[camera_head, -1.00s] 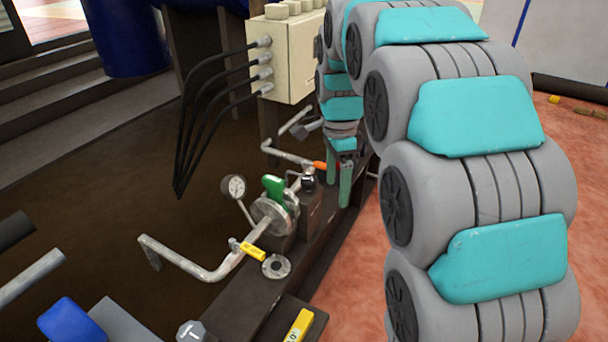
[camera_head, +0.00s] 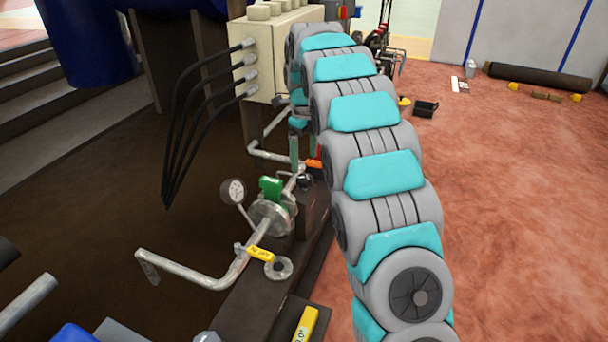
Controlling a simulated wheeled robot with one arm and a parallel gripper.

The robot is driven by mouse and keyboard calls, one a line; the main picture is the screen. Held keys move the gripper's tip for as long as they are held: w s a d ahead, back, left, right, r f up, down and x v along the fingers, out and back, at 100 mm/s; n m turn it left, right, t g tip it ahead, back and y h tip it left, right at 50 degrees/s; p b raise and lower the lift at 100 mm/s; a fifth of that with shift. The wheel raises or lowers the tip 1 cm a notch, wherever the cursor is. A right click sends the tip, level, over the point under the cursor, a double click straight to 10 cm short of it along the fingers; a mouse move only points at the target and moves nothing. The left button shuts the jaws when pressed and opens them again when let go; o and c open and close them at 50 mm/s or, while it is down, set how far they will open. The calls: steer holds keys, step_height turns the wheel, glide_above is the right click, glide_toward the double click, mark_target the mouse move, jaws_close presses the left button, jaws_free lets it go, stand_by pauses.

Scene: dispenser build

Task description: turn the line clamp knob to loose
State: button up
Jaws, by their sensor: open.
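A pipe line (camera_head: 190,273) runs along a dark beam, with a green-handled part (camera_head: 271,187) on a round flange. A small black knob (camera_head: 305,182) sits on a dark block behind the flange. An orange-red handle (camera_head: 314,164) shows just beyond it, partly covered by my arm. I cannot tell for certain which of these is the line clamp knob. My gripper (camera_head: 303,150) points down behind the black knob, its green fingers apart and nothing seen between them. My arm hides much of its right side.
A pressure gauge (camera_head: 233,192) stands left of the flange. A beige box (camera_head: 268,55) with black cables stands behind. The reddish floor (camera_head: 500,220) at right is mostly clear.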

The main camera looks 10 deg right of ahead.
mark_target(304, 177)
step_height(304, 177, down, 7)
steer(key=shift+r, duration=0.15)
steer(key=c, duration=1.4)
